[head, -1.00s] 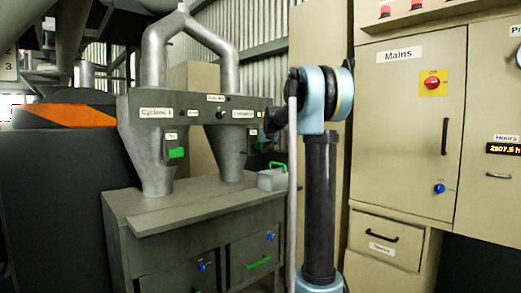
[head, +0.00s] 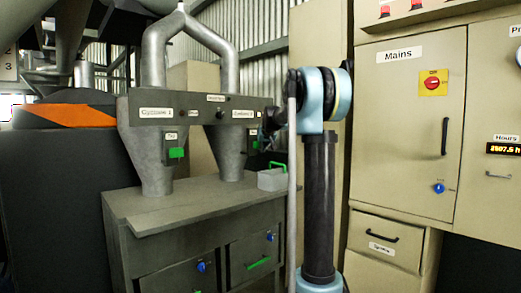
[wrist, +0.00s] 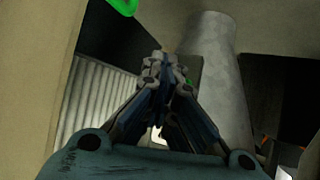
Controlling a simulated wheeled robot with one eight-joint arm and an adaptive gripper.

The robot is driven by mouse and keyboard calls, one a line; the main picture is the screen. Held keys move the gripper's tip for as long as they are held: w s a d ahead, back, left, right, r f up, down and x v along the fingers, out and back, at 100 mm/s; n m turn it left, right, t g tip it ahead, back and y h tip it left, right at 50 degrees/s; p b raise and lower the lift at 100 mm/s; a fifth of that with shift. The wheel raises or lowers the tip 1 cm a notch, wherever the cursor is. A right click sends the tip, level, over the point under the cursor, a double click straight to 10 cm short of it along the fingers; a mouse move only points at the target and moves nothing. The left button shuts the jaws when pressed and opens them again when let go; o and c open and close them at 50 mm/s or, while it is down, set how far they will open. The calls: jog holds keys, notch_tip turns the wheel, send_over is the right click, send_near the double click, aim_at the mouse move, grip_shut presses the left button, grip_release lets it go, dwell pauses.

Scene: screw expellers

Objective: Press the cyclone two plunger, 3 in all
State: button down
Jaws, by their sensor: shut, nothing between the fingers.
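The cyclone unit has a grey housing (head: 198,112) over two metal cones. The right cone (head: 231,152), under a label that seems to read Cyclone 2, has a small green piece (head: 256,145) at its right side, partly hidden; I cannot tell if it is the plunger. The left cone (head: 148,160) has a green block (head: 176,153) below a small label. In the wrist view my gripper (wrist: 165,72) is shut and empty, pointing at a dark box (wrist: 188,70) beside a grey cone (wrist: 212,65). A bit of green (wrist: 188,83) shows just behind the fingertips; contact cannot be told.
A grey bin with a green handle (head: 272,180) stands on the cabinet top (head: 150,212), right of the cones. The beige Mains cabinet (head: 410,130) stands to the right. In the wrist view, a beige panel (wrist: 35,70) fills the left and a green piece (wrist: 123,5) shows on top.

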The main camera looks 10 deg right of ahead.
jog(key=shift+w+a, duration=0.35)
jog(key=shift+w, duration=0.1)
dwell(0.6)
dwell(0.4)
jog(key=shift+s+d, duration=0.5)
jog(key=shift+s, duration=0.15)
jog(key=shift+s+d, duration=0.45)
jog(key=shift+s, duration=0.2)
jog(key=s+d, duration=0.1)
jog(key=s, duration=0.1)
jog(key=s+d, duration=0.2)
jog(key=shift+s, duration=0.1)
dwell(0.6)
